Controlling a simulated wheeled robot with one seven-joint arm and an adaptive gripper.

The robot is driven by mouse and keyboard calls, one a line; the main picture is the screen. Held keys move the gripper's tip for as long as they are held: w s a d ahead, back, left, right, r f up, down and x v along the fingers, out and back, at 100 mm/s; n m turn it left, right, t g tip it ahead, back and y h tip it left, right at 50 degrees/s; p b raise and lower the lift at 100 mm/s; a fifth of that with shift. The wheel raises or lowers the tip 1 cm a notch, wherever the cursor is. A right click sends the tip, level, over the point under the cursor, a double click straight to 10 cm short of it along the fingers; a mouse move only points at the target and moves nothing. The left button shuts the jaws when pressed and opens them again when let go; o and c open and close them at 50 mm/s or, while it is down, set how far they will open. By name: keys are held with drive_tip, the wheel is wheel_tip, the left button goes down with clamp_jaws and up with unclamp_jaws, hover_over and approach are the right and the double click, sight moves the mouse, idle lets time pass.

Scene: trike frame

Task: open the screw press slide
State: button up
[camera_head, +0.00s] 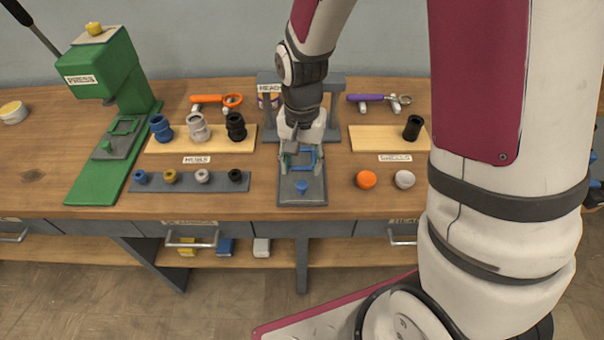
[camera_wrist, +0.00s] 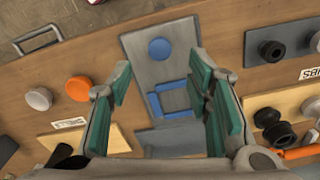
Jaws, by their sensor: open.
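A grey press base (camera_head: 302,200) stands on the bench in the middle, with a blue knob (camera_head: 301,186) near its front end and a blue U-shaped frame (camera_head: 304,152) behind the knob. In the wrist view the knob (camera_wrist: 159,50) sits on the grey plate (camera_wrist: 140,40), and the blue frame (camera_wrist: 175,114) lies below it. My gripper (camera_head: 302,168) is open over the plate, its fingers spread to either side of the slide. Nothing is between its green pads (camera_wrist: 220,110). I cannot tell the height of the fingertips above the plate.
A green press (camera_head: 118,70) stands at the left. A grey strip (camera_head: 220,187) with several small knobs and a board (camera_head: 180,145) with hubs lie left of centre. The bench front between is clear.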

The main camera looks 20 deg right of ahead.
wheel_tip(320, 180, up, 6)
drive_tip(key=shift+f, duration=0.1)
idle(0.5)
drive_tip(key=s+d+r+n+t, duration=0.2)
drive_tip(key=s+r+n, duration=0.1)
drive_tip(key=s+r, duration=0.5)
drive_tip(key=s+d+r+n+t, duration=0.2)
drive_tip(key=s+r+n+t, duration=0.1)
drive_tip(key=s+r, duration=0.5)
wheel_tip(320, 180, up, 2)
drive_tip(key=shift+s+r+n, duration=0.15)
drive_tip(key=shift+r+n, duration=0.05)
drive_tip(key=shift+n, duration=0.1)
idle(0.3)
